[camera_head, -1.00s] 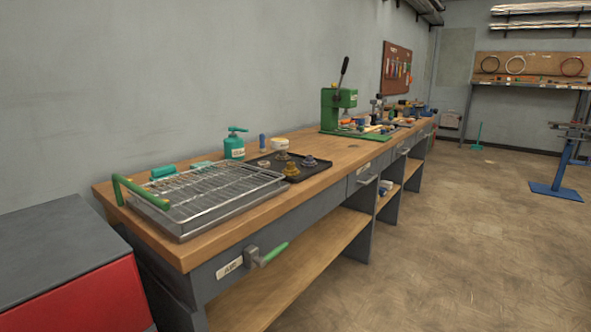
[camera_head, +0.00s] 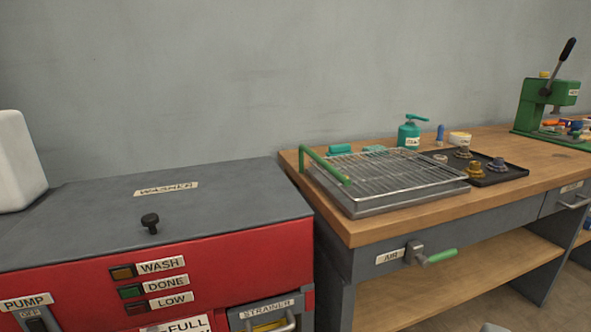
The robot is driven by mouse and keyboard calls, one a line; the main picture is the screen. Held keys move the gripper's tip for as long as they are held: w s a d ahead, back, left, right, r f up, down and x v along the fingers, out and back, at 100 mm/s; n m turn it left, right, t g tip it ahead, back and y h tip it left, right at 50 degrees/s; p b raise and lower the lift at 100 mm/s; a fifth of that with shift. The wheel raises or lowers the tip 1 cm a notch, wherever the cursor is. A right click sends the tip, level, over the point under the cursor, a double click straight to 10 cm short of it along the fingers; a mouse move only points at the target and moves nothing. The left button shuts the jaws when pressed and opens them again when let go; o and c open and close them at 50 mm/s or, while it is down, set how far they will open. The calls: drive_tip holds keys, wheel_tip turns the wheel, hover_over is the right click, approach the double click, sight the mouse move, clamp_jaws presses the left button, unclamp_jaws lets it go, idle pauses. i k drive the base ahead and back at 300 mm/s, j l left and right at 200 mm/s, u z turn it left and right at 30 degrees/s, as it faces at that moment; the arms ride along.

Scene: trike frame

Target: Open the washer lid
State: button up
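The washer (camera_head: 225,245) is a red cabinet at the lower left. Its grey lid (camera_head: 90,220) lies flat and shut on top, with a WASHER label (camera_head: 166,189) near the back. A black knob (camera_head: 150,222) stands up from the lid near its front edge. The red front carries WASH, DONE and LOW indicators (camera_head: 130,291), a PUMP switch (camera_head: 34,320) and a STRAINER drawer (camera_head: 268,314). My gripper is not in view, apart from pale shapes at the bottom right that I cannot identify.
A white container (camera_head: 18,160) stands at the lid's left end. The wooden workbench (camera_head: 400,222) adjoins on the right, with a wire rack tray (camera_head: 385,180), a green bottle (camera_head: 408,134), a black tray (camera_head: 515,172) and a green press (camera_head: 540,105). An AIR valve handle (camera_head: 440,256) sticks out in front.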

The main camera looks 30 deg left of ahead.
sight(97, 217)
drive_tip(key=u, duration=1.4)
drive_tip(key=i+l+u, duration=0.3)
